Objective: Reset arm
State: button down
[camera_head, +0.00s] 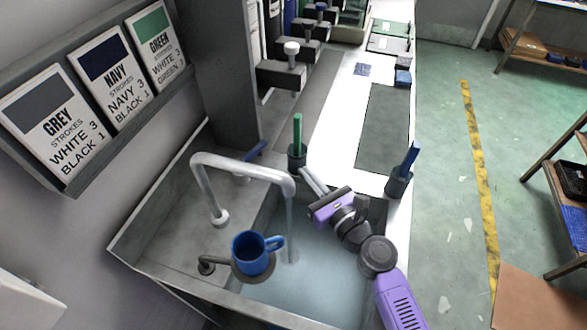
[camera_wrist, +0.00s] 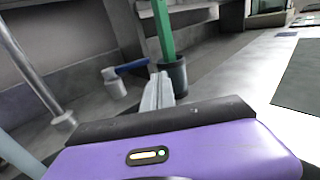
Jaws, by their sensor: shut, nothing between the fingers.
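My gripper (camera_head: 312,182) is shut with nothing in it. It hangs over the right back part of the sink, pointing toward a green-handled tool in a dark cup. My purple wrist and arm reach in from the lower right. In the wrist view my shut fingers (camera_wrist: 158,90) point away from me, just left of the dark cup (camera_wrist: 173,77) with the green handle (camera_wrist: 164,28). I cannot tell whether they touch the cup.
Water runs from the grey tap (camera_head: 245,172) into the sink (camera_head: 190,284). A blue mug (camera_head: 250,254) stands on a round holder at the sink's left. A blue-handled tool (camera_head: 409,160) stands in another cup at right. Stroke cards (camera_head: 105,78) lean on the left shelf. Open floor lies right.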

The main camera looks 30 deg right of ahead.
jog(key=shift+s+d, duration=0.4)
jog(key=shift+s, duration=0.4)
